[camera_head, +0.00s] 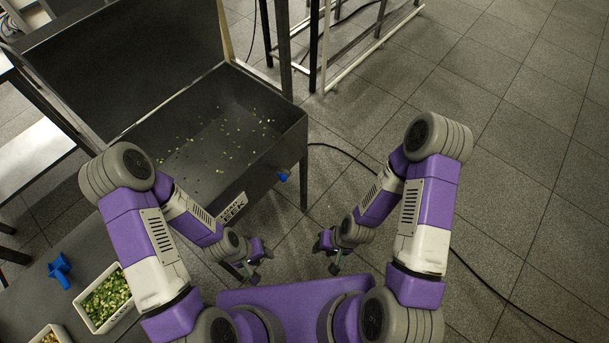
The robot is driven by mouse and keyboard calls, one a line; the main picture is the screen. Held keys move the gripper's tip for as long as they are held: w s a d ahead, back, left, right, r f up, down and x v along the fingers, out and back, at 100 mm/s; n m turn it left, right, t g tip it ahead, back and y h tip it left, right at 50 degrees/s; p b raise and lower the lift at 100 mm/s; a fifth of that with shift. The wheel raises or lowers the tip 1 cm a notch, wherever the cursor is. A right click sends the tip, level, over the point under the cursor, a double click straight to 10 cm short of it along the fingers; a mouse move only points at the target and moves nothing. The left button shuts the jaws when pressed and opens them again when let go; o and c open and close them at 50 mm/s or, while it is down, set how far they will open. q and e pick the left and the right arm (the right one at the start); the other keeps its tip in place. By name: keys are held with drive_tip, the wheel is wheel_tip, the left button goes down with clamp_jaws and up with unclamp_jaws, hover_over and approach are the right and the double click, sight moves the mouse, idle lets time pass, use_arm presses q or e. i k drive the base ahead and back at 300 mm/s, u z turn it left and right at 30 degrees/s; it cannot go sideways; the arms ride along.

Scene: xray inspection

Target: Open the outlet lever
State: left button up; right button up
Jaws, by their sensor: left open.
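A small blue lever (282,177) sticks out from the front wall of a dark metal tank (285,140), near its right corner. It is small, so its exact position is hard to read. My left gripper (257,264) is open and empty, in front of the tank and below the lever in the picture. My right gripper (328,256) is to the right of the left one, also apart from the lever. Its jaws are too small and dark to tell open from shut.
Chopped green pieces (222,135) lie scattered in the tank. On the left, a dark table bears a white container (104,298) of green pieces, another container (50,335) and a blue object (60,270). A black cable (480,270) crosses the tiled floor. The right side is clear.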

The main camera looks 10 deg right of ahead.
sight(284, 175)
drive_tip(key=z, duration=0.55)
drive_tip(key=k, duration=1.3)
drive_tip(key=u, duration=0.2)
drive_tip(key=i, duration=0.7)
drive_tip(key=u, duration=1)
drive_tip(key=i, duration=0.5)
